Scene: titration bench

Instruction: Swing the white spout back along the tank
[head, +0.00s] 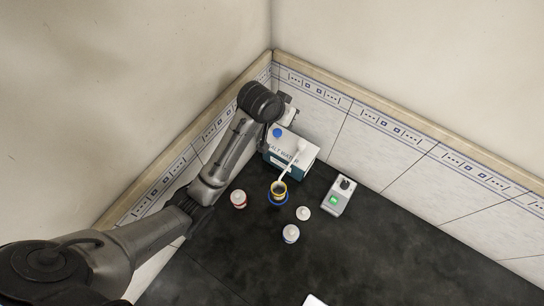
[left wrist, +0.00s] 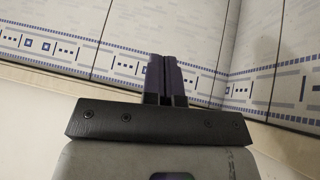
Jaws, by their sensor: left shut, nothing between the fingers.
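The salt water tank (head: 292,152), white above and teal below, stands near the wall corner in the head view. Its white spout (head: 291,163) points out from the tank front, with its tip over a yellow-and-blue cup (head: 278,194). My left gripper (head: 288,98) is behind the tank, near the wall, apart from the spout and partly hidden by my wrist. In the left wrist view its dark fingers (left wrist: 165,75) are together and empty, facing the tiled wall. My right gripper is not in view.
A red-banded jar (head: 238,199) stands left of the cup. Two white-lidded jars (head: 303,213) (head: 291,233) stand in front. A grey device with a green display (head: 338,196) stands right of the tank. The dark bench (head: 400,255) is clear at right.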

